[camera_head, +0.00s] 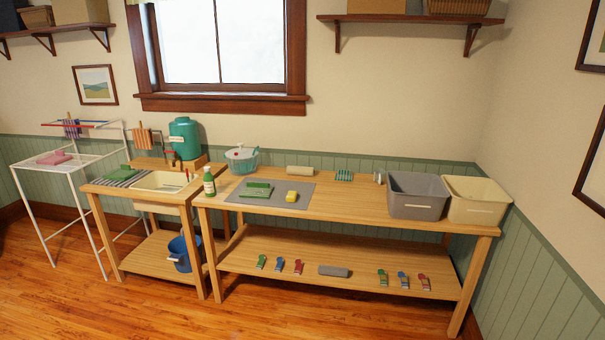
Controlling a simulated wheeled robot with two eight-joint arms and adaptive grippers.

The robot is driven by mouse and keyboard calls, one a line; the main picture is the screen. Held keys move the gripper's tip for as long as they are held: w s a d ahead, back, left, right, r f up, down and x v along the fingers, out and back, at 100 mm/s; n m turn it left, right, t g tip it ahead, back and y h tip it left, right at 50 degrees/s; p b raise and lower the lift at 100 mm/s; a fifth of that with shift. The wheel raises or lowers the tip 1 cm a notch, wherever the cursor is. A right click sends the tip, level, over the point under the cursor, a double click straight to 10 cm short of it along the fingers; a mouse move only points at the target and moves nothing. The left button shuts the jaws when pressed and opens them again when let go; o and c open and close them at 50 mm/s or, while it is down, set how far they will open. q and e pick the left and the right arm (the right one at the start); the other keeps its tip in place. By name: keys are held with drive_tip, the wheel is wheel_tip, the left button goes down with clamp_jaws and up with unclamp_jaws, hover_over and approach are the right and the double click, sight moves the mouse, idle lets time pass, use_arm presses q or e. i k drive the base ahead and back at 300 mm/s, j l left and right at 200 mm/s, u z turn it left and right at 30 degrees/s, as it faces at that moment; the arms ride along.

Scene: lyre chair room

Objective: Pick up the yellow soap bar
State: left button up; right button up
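The yellow soap bar (291,196) is a small yellow block. It lies on the grey mat (270,204) on the top of the long wooden table (340,204). A green item (256,190) lies on the same mat, left of the soap and apart from it. Nothing covers the soap in the head view. Neither of my grippers shows in this view.
A green bottle (209,182) and a lidded pot (242,158) stand left on the table. A grey bin (417,196) and a cream bin (477,201) stand at its right end.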

sight(291, 195)
drive_tip(key=i+u, duration=0.1)
drive_tip(key=i, duration=0.4)
drive_tip(key=i+l+u, duration=0.15)
drive_tip(key=i, duration=0.35)
drive_tip(key=i+l+u, duration=0.1)
drive_tip(key=i, duration=0.35)
drive_tip(key=i+l+u, duration=0.1)
drive_tip(key=i, duration=0.4)
